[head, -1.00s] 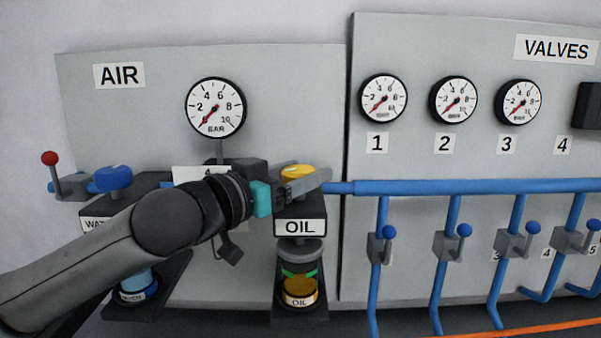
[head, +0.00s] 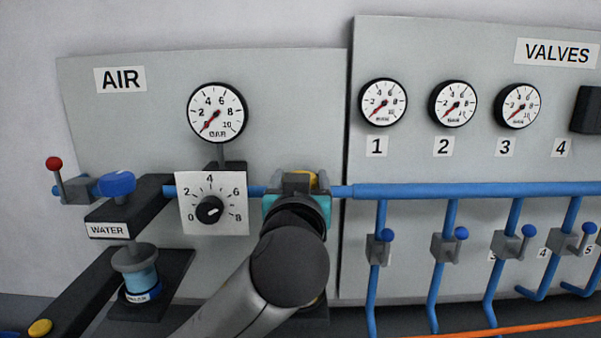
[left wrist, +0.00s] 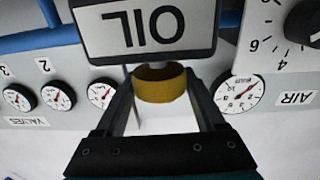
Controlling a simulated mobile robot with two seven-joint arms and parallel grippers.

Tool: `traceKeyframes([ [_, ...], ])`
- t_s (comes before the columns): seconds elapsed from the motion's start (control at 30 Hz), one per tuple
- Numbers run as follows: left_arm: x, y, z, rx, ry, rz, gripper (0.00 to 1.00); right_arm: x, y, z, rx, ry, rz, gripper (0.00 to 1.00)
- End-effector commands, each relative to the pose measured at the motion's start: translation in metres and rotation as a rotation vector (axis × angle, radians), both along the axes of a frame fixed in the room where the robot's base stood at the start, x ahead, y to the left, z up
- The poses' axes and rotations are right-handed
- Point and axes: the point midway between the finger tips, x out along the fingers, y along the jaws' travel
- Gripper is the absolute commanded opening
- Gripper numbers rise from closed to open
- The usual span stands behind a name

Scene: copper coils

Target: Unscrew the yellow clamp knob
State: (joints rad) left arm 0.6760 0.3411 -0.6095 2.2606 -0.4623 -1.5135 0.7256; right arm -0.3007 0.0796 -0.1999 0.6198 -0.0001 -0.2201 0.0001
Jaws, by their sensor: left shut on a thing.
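In the head view, only a sliver of yellow (head: 313,181) shows behind my left gripper (head: 298,183). My left wrist and forearm hide the OIL unit below. My right gripper is not in view.
A dial plate (head: 211,203) and the WATER unit (head: 108,230) stand to the left. A blue pipe (head: 470,189) runs right, above several valves. A yellow button (head: 40,328) is at lower left.

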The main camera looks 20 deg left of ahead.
Motion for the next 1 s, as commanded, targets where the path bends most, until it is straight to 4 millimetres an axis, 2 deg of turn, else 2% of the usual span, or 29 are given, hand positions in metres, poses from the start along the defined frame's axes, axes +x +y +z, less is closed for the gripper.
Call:
traceKeyframes([
  [0.27,0.001,-0.002,-0.002,-0.001,0.007,0.244,0.16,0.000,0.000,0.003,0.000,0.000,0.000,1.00],
  [0.6,0.001,-0.001,-0.002,0.005,0.006,0.523,0.16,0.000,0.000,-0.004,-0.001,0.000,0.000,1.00],
  [1.0,0.000,0.001,-0.001,0.006,0.003,0.692,0.16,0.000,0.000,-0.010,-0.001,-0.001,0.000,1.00],
])
